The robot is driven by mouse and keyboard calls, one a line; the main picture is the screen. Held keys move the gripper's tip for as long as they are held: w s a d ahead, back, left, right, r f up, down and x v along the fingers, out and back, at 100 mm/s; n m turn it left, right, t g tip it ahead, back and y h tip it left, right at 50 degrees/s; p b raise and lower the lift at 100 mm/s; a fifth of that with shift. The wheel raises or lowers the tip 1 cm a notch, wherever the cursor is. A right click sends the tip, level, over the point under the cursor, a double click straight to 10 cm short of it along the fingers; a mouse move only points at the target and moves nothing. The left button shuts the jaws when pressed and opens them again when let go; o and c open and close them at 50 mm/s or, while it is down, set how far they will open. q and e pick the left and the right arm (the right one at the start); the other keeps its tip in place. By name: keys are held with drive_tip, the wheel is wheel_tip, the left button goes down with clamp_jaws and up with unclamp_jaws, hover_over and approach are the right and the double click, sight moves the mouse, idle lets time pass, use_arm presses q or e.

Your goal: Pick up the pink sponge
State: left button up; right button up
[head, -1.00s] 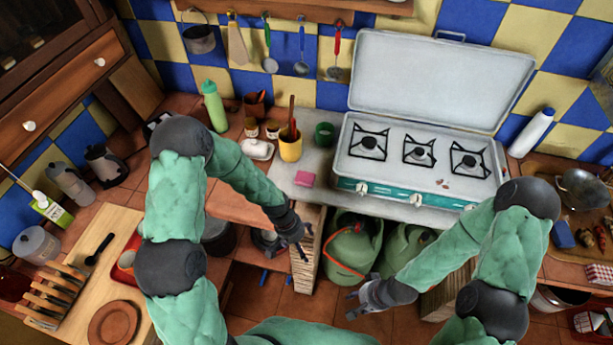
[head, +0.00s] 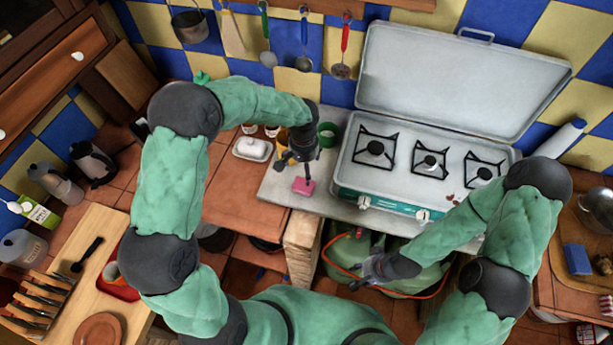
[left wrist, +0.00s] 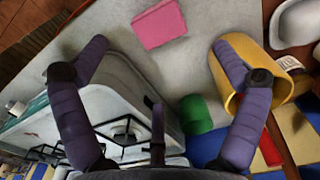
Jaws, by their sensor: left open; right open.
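The pink sponge (head: 303,186) lies flat on the grey counter slab, left of the stove. It also shows in the left wrist view (left wrist: 159,24), beyond and between the two fingers. My left gripper (head: 303,160) is open and empty above the slab, just behind the sponge in the head view and apart from it. In the left wrist view its fingers (left wrist: 160,65) are spread wide.
A yellow cup (left wrist: 270,85) stands close beside one left finger. A green cup (head: 328,133) and the camping stove (head: 425,160) are to the right. A white butter dish (head: 252,148) is to the left. The slab around the sponge is clear.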

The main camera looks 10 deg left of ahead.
sight(303, 184)
use_arm(q)
wheel_tip(303, 184, down, 11)
drive_tip(key=shift+s+r+b, duration=0.15)
drive_tip(key=shift+r+b, duration=0.05)
drive_tip(key=shift+b, duration=0.15)
drive_tip(key=c, duration=1.2)
